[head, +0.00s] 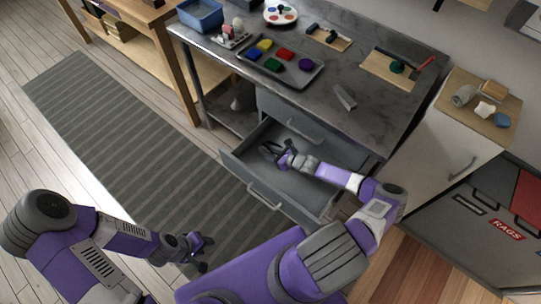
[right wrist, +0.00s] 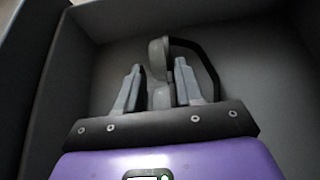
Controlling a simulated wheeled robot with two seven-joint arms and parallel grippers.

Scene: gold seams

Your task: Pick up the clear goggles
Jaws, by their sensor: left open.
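The goggles (right wrist: 158,62) lie in the open drawer (head: 234,166), a grey piece with a dark strap curving to the right. They also show small in the head view (head: 268,148). My right gripper (right wrist: 160,82) reaches into the drawer with a finger on each side of the grey piece. Narrow gaps seem to show beside the fingers, so it looks open around it. Whether the lens is clear cannot be made out. My left gripper (head: 207,253) is open and empty, low over the floor at the left.
The drawer is under a grey workbench (head: 345,75) carrying a tray of coloured blocks (head: 282,62), tool boards (head: 392,68) and a blue bin (head: 201,14). A white cabinet (head: 440,150) stands to the right. A striped mat (head: 130,140) covers the floor at the left.

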